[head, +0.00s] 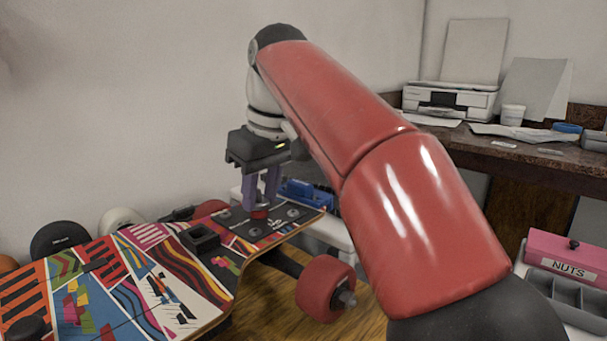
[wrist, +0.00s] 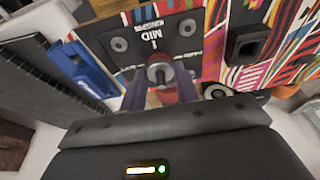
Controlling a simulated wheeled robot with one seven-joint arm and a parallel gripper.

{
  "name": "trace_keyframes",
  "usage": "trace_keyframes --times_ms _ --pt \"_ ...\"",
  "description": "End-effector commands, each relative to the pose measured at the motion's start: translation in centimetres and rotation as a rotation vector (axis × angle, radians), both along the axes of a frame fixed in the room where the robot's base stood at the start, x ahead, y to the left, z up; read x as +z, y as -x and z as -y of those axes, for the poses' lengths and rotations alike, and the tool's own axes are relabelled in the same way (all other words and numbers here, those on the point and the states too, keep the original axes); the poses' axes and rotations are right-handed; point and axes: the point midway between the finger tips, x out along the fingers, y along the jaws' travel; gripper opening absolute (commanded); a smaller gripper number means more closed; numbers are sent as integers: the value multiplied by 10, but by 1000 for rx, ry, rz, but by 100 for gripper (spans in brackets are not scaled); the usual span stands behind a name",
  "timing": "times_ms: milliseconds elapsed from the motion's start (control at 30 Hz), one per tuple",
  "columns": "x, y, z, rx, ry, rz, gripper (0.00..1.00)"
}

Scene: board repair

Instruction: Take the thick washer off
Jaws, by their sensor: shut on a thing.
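The thick washer (wrist: 158,70) looks like a grey round disc between my fingertips in the wrist view, with a pin end at its centre. A red round piece (head: 260,212) shows just at and below the fingertips in the head view, over the dark plate of the skateboard (head: 150,270). My gripper (head: 261,200) points down with its purple fingers closed in on the washer; the fingers also show in the wrist view (wrist: 160,84). The exact contact is too small to tell. Dark plate lettering reads "MID KINGPIN" (wrist: 152,32).
Bolt heads (wrist: 120,44) sit around the washer on the plate. A red wheel (head: 325,288) stands out at the board's near side. Blue tools (head: 305,192) lie behind it. A pink NUTS box (head: 565,255) with grey compartments is at the right. A counter with a printer (head: 448,100) is behind.

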Motion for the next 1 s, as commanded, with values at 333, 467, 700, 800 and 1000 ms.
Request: trace_keyframes --times_ms 333,467,700,800,1000 --pt "0 0 0 0 0 0 14" --pt "2 0 0 0 0 0 14" --pt "13 0 0 0 0 0 14" --pt "17 0 0 0 1 -1 14" --pt "25 0 0 -1 0 0 14"
